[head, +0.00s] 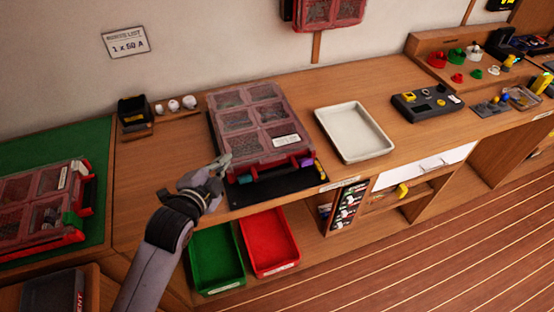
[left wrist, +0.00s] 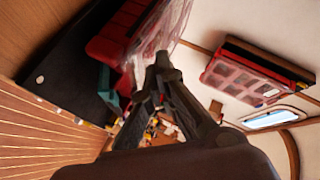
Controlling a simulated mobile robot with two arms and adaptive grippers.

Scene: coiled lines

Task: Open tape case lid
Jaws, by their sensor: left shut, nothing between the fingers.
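A compartment case (head: 240,124) with a red base and a clear reddish lid lies on the black mat (head: 275,189) on the wooden counter. Its lid looks flat and down, with a white label, a red handle and a purple latch at the front. My left gripper (head: 224,160) is shut and empty at the case's front left corner. In the left wrist view the gripper's fingertips (left wrist: 163,62) are close to the clear lid's edge (left wrist: 172,30); I cannot tell if they touch it. A teal latch (left wrist: 107,85) hangs on the red front.
A white tray (head: 353,131) lies right of the case, and a black device (head: 426,105) beyond it. Another case (head: 42,205) lies on the green mat (head: 60,148) at left. Green (head: 216,259) and red (head: 269,242) bins sit below.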

